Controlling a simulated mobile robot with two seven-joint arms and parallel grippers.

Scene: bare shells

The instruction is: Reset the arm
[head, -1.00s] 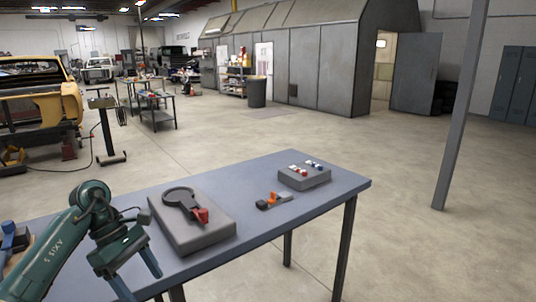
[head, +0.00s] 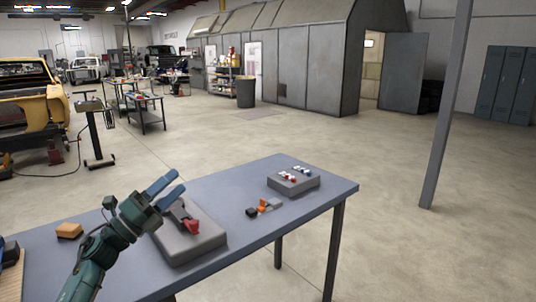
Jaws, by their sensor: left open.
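My left arm comes in from the bottom left. Its green gripper with blue fingers (head: 180,180) is open and empty, pointing up and to the right. In the picture it overlaps a grey fixture block (head: 192,242) with a red piece (head: 191,227) at its front; it hides most of the dark ring part on that block. I cannot tell the height of the fingers above the block. My right gripper is not in view.
The blue-grey table (head: 230,188) also bears a small orange and black piece (head: 263,206), a grey block with red, white and blue pieces (head: 293,184), and an orange-brown block (head: 69,230). A wooden tray (head: 11,280) is at the left edge. A grey post (head: 446,110) stands beyond.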

